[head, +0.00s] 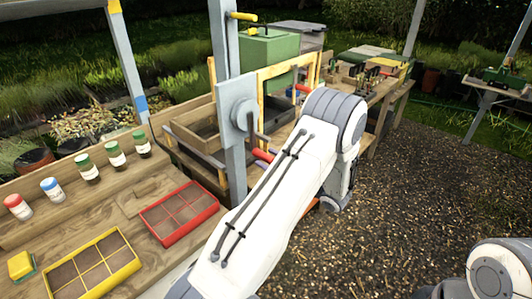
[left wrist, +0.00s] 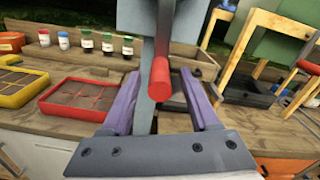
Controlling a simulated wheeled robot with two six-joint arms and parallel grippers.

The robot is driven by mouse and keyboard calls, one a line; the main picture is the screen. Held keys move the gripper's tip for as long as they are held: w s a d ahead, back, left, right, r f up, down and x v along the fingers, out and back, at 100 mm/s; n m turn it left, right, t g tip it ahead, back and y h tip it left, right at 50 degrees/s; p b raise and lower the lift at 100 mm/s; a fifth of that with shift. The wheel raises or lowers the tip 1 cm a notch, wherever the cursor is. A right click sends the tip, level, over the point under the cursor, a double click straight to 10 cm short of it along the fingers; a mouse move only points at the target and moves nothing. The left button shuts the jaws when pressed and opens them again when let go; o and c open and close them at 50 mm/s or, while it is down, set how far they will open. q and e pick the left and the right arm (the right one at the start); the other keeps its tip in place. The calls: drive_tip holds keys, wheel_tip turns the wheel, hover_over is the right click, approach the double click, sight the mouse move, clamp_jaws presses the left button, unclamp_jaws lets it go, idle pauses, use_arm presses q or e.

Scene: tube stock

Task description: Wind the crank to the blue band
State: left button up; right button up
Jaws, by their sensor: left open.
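The crank is a grey disc (head: 240,113) on an upright grey post (head: 237,170), with a short arm hanging down to a red handle (head: 263,155). In the left wrist view the red handle (left wrist: 159,80) points toward the camera. My left gripper (left wrist: 160,92) is open, its purple fingers on either side of the handle with gaps showing; contact is not visible. In the head view my arm hides this gripper. A blue band (head: 140,104) is on a slanted frame post at left, with a yellow band (head: 114,6) higher up. My right gripper is out of view.
A red tray (head: 180,213) and a yellow tray (head: 92,268) lie on the wooden bench (head: 120,203). Several capped bottles stand along its back ledge. A wooden planter (head: 205,130) is behind the post. Open gravel (head: 430,200) lies to the right.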

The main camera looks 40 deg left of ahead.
use_arm(q)
drive_tip(key=shift+a, duration=0.85)
clamp_jaws()
idle(0.8)
